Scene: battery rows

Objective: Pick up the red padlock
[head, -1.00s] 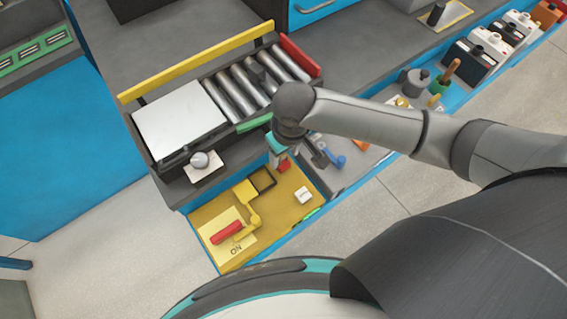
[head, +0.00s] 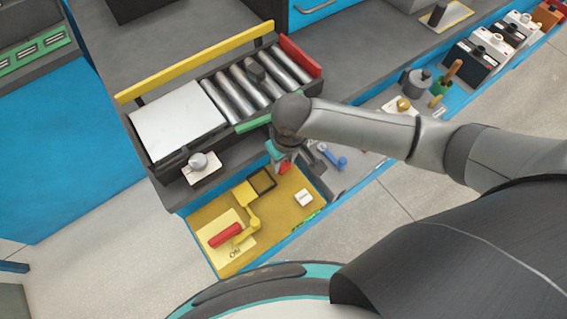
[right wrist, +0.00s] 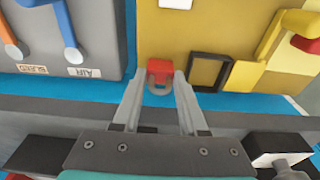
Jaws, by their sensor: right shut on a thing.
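The red padlock (right wrist: 160,68) shows between the fingertips of my right gripper (right wrist: 160,80) in the right wrist view. Its grey shackle points toward the gripper's palm. In the head view the padlock (head: 284,168) is a small red patch below my right gripper (head: 280,158), near the top corner of the yellow panel (head: 283,205). The gripper is shut on the padlock. The wrist partly hides the fingers in the head view. I cannot tell whether the padlock touches the panel. My left gripper is not in view.
A yellow lever with a red handle (head: 225,235), a black square frame (head: 262,181) and a white block (head: 303,197) are on the panel. Blue-handled (head: 332,157) switches stand beside it. A roller conveyor (head: 243,86) lies behind. A silver knob (head: 199,161) is at left.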

